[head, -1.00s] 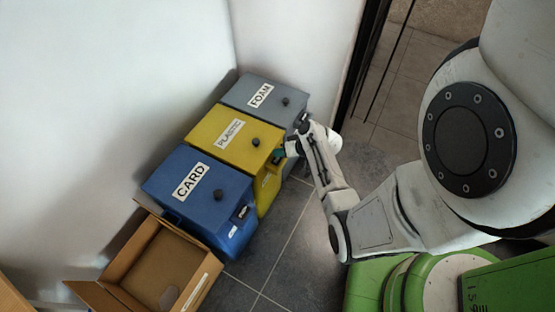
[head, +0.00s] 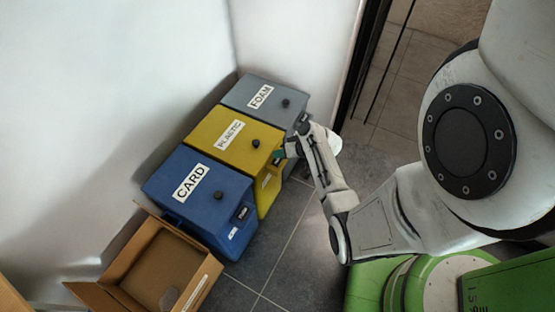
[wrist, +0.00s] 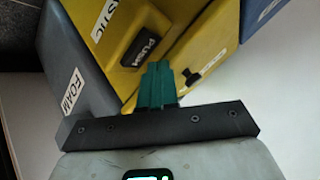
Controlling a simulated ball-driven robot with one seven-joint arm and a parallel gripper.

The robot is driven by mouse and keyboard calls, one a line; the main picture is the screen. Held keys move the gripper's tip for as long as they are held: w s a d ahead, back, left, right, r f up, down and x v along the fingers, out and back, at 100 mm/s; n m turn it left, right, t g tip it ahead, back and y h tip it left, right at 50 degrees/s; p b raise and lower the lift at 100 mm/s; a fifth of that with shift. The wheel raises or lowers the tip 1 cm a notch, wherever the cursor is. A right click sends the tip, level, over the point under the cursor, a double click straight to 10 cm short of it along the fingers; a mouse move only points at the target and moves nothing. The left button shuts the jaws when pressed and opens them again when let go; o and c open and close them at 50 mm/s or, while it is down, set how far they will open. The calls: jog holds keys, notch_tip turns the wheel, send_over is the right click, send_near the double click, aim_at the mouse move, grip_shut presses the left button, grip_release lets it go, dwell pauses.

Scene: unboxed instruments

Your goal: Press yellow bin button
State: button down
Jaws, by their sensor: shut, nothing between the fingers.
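The yellow bin (head: 218,149), labelled PLASTIC, stands between the blue and grey bins, with its lid down. It also shows in the wrist view (wrist: 205,40). Its dark button marked PUSH (wrist: 143,50) is on the bin's front in the wrist view. In the head view my gripper hides most of the button. My gripper (head: 279,155) is at the front of the yellow bin. In the wrist view its teal fingers (wrist: 157,66) are shut and empty, their tips right beside the button. I cannot tell whether they touch it.
The blue CARD bin (head: 207,201) and grey FOAM bin (head: 253,92) adjoin the yellow one. An open cardboard box (head: 190,292) sits in front of the blue bin. A white wall (head: 110,90) is behind. Tiled floor (head: 283,225) is clear before the bins.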

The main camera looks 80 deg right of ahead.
aim_at(280, 161)
dwell(0.8)
jog(key=shift+f+b, duration=0.4)
jog(key=shift+f+b, duration=0.35)
jog(key=shift+f, duration=0.05)
dwell(0.5)
dwell(0.3)
jog(key=shift+r+p, duration=0.7)
jog(key=shift+r, duration=0.15)
notch_tip(280, 161, up, 5)
jog(key=p, duration=0.4)
jog(key=shift+p, duration=0.3)
dwell(0.5)
